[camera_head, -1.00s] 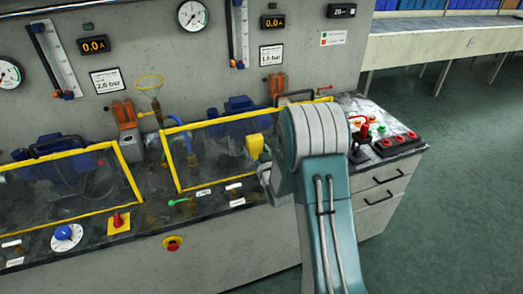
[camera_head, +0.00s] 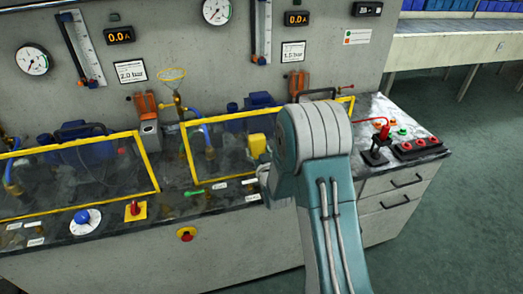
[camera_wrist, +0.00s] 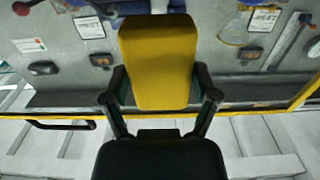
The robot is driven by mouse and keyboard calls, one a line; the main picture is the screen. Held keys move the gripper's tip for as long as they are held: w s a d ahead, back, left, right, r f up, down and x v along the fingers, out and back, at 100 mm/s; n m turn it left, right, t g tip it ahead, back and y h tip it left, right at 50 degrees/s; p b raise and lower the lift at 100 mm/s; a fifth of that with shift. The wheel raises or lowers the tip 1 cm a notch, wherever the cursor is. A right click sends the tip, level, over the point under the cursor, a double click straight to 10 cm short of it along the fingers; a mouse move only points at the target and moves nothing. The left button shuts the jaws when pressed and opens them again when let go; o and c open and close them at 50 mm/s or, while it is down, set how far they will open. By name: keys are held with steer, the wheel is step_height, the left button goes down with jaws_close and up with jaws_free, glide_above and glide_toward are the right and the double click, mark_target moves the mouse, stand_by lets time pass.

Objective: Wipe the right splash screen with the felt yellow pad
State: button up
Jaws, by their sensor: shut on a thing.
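My gripper (camera_wrist: 160,100) is shut on the felt yellow pad (camera_wrist: 158,60), which sits between its two dark fingers in the wrist view. The pad also shows as a small yellow block (camera_head: 257,146) in the head view, left of my arm's large rounded joint. The right splash screen (camera_head: 219,158) is a clear panel in a yellow frame. The pad appears in front of this screen; I cannot tell whether it touches it. My arm hides much of the screen's right part. The left splash screen (camera_head: 85,180) is a similar yellow-framed panel.
A red lever (camera_head: 384,130) and a box of red buttons (camera_head: 420,147) stand on the bench's right end. A green handle (camera_head: 194,192), a yellow-backed red switch (camera_head: 134,209) and a blue knob (camera_head: 82,216) lie along the front. Open floor (camera_head: 480,210) is at right.

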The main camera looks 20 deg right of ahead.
mark_target(245, 139)
steer(key=shift+w+a, duration=0.15)
steer(key=shift+a, duration=1.55)
steer(key=shift+r, duration=1.4)
steer(key=shift+d, duration=1.85)
steer(key=d, duration=0.7)
steer(key=shift+d, duration=0.2)
steer(key=shift+w+a, duration=0.1)
steer(key=shift+a, duration=1.95)
steer(key=shift+c, duration=0.4)
steer(key=shift+a, duration=3.55)
